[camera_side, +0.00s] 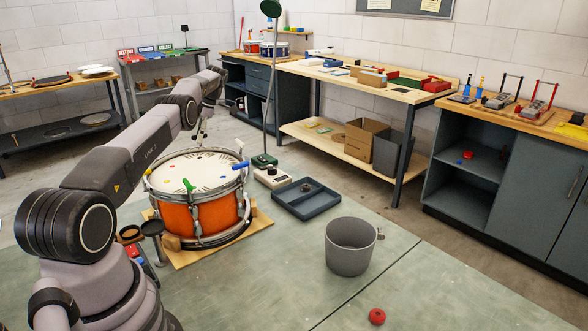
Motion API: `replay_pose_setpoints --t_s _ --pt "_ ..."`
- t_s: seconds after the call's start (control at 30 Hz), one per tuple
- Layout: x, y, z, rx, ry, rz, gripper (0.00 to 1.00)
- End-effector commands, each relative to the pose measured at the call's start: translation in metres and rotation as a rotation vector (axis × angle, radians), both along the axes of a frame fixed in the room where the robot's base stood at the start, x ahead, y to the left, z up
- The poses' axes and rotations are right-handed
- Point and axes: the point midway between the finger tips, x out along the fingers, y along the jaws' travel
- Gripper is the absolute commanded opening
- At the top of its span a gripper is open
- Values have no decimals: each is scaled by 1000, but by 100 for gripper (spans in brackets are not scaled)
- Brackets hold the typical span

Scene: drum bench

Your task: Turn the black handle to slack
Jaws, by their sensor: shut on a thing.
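The orange drum (208,212) stands upright with a pale head and a metal rim. Small coloured handles sit around the rim: green (188,185) at the front, blue (241,165) at the right and yellow (148,172) at the left. My arm reaches over from the left, and my gripper (199,138) points down at the drum's far rim. How far the handle is turned cannot be seen.
The drum rests on a wooden board (262,218). A dark tray (306,204), a grey bucket (350,248) and a red knob (377,316) are to its right. A green-headed stand (269,80) rises behind it.

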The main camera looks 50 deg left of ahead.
Motion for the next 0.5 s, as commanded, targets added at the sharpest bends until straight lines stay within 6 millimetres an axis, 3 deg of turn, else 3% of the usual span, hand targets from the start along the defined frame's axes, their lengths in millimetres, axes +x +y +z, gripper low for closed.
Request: replay_pose_setpoints --t_s 0.37,0.4,0.5 --pt "0 -3 -1 -10 6 1 0" --pt "0 -3 -1 -9 6 1 17" --pt "0 -2 -1 -9 5 1 30"
